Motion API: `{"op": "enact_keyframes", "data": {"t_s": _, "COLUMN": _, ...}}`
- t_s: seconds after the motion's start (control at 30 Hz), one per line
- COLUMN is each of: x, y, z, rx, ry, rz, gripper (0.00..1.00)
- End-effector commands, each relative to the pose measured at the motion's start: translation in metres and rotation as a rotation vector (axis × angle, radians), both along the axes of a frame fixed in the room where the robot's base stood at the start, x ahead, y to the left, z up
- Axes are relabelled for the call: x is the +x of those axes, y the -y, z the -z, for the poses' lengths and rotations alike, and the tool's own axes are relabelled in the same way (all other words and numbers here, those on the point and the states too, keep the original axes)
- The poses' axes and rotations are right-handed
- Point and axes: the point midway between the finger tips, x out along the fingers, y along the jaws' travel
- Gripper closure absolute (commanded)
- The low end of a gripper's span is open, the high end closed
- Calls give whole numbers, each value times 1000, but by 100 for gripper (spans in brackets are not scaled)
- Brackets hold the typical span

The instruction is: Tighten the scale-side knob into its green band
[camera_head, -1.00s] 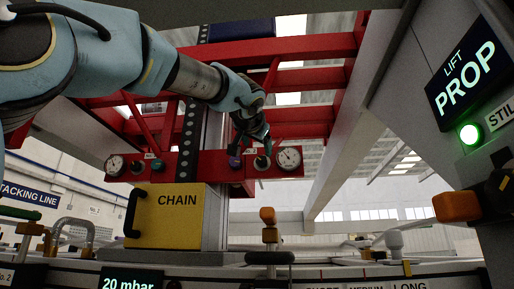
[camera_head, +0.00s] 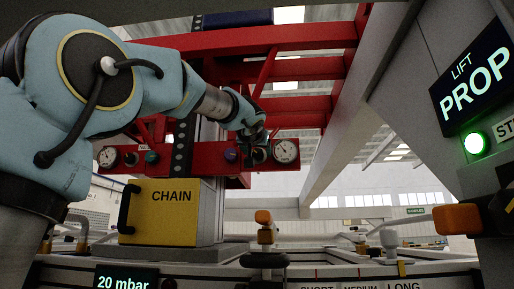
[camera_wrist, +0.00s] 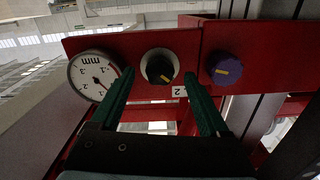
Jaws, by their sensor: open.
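A red crossbar (camera_head: 208,174) carries dial gauges and knobs. In the wrist view a black knob with a yellow pointer line (camera_wrist: 160,66) sits on a pale round collar, between a white dial gauge (camera_wrist: 95,76) and a purple knob (camera_wrist: 226,68). My gripper (camera_wrist: 159,79) is open, its two green fingers either side of the black knob in the picture; I cannot tell whether they touch it. In the head view my gripper (camera_head: 257,146) is at the right end of the bar and partly hides the knob beside the right gauge (camera_head: 286,150). I cannot make out a green band.
A left gauge (camera_head: 107,157) and further knobs sit on the bar's other end. A yellow CHAIN box (camera_head: 165,212) with a black handle is below. A lit PROP sign (camera_head: 474,85) and green lamp (camera_head: 475,143) are at right. A label reads 2 (camera_wrist: 179,91).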

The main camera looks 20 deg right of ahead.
Motion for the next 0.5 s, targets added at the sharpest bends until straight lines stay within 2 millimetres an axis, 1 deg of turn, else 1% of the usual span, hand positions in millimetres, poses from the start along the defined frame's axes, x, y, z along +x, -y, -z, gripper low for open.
{"op": "enact_keyframes", "data": {"t_s": 0.03, "x": 5, "y": 2, "z": -2, "rx": 0, "ry": -1, "rz": -1, "gripper": 21}}
{"op": "enact_keyframes", "data": {"t_s": 0.13, "x": 11, "y": 6, "z": 0, "rx": 0, "ry": -1, "rz": 0, "gripper": 21}}
{"op": "enact_keyframes", "data": {"t_s": 0.47, "x": 13, "y": 7, "z": 0, "rx": 0, "ry": 1, "rz": 0, "gripper": 21}}
{"op": "enact_keyframes", "data": {"t_s": 0.5, "x": 13, "y": 7, "z": 0, "rx": 0, "ry": 1, "rz": 0, "gripper": 26}}
